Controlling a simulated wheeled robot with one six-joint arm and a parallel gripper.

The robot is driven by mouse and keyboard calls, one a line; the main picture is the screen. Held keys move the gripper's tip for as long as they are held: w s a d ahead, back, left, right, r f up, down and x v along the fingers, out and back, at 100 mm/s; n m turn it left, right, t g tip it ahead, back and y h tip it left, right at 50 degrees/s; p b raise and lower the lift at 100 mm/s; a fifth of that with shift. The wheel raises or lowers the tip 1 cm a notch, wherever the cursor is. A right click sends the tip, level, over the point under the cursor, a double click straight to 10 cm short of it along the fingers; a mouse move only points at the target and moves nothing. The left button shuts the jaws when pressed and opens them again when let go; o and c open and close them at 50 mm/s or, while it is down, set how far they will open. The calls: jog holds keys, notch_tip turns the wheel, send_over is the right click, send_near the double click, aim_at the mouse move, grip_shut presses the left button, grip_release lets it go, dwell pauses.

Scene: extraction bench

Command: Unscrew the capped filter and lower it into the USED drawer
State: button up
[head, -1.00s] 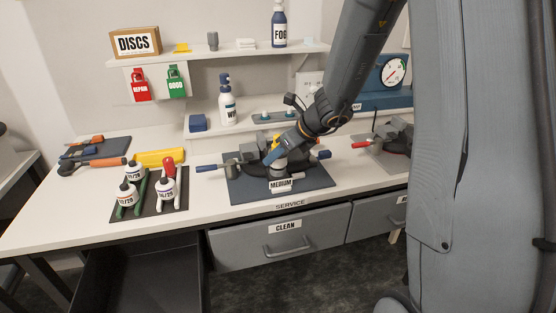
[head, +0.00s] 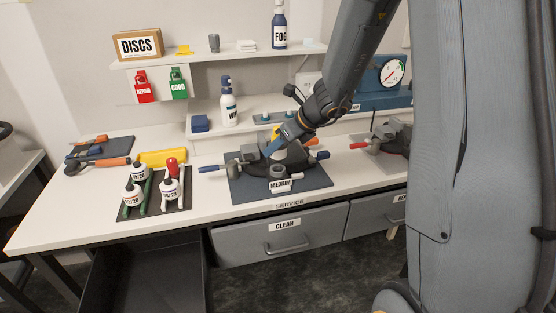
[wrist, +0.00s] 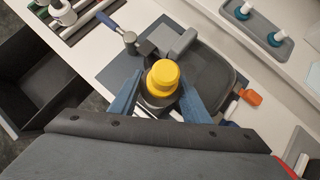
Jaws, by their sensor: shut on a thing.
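The capped filter, with its yellow cap (wrist: 163,76), sits between the two blue fingers of my gripper (wrist: 160,88) in the wrist view. My gripper is shut on it. In the head view my gripper (head: 273,146) is above the bench fixture, with a bit of the yellow cap (head: 276,131) showing beside the fingers; most of the filter is hidden. Below it a grey ring-shaped seat (head: 277,170) stands bare behind the MEDIUM label (head: 280,186). No USED label is readable. A dark open drawer or bin (head: 145,280) is at the lower left; it also shows in the wrist view (wrist: 40,92).
The fixture's blue handle (head: 208,169) and grey block (head: 249,152) stand close to my gripper. The CLEAN drawer (head: 330,232) is shut. A shelf with a spray bottle (head: 229,105) is behind.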

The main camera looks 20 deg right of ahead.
jog(key=shift+r+p, duration=1.6)
jog(key=shift+r, duration=0.1)
